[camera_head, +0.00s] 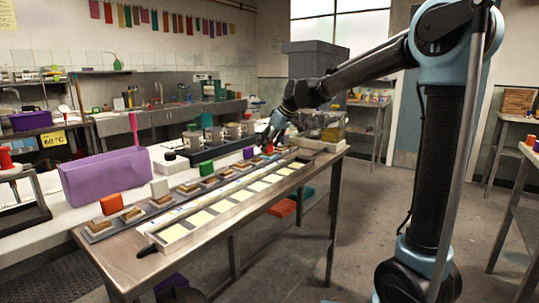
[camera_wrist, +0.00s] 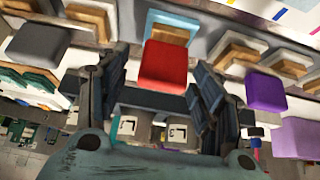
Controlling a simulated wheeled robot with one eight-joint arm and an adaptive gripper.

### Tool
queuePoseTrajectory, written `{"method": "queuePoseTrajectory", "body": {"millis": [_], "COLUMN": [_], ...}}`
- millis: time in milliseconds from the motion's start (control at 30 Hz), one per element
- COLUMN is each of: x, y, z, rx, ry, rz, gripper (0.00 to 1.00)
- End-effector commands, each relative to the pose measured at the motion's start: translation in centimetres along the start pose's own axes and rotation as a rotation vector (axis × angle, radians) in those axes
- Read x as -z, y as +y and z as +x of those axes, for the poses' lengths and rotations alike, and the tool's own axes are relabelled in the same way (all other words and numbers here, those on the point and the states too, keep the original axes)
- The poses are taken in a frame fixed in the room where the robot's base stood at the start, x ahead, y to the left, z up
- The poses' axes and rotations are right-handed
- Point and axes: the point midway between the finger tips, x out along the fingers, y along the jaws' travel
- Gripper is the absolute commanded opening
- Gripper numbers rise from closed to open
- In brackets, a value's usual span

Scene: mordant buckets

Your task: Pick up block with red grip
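The block with the red grip (camera_wrist: 163,65) stands in a row of stamp-like blocks with wooden bodies. In the wrist view its red top lies just ahead of and between my fingers, with gaps on both sides. My gripper (camera_wrist: 160,78) is open and looks empty. In the head view the red grip (camera_head: 268,149) shows at the far end of the row, with my gripper (camera_head: 271,139) close above it. The finger contact is too small to tell there.
Neighbouring blocks have a purple grip (camera_wrist: 266,93) and a dark grey grip (camera_wrist: 38,45). Green (camera_head: 207,168), white (camera_head: 160,188) and orange (camera_head: 110,203) grips stand nearer along the metal table (camera_head: 140,262).

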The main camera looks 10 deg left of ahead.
Motion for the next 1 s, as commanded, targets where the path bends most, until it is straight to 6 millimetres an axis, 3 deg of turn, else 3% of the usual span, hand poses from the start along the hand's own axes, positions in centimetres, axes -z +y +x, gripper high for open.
{"method": "queuePoseTrajectory", "body": {"millis": [33,200,567,1000], "x": [0.0,0.0,0.3,4.0], "y": [0.0,0.0,0.0,0.0], "z": [0.0,0.0,-0.4,-6.2], "rx": [0.0,0.0,0.0,0.0], "ry": [0.0,0.0,0.0,0.0], "rz": [0.0,0.0,0.0,0.0], "gripper": [0.43,0.09,0.09,0.09]}}
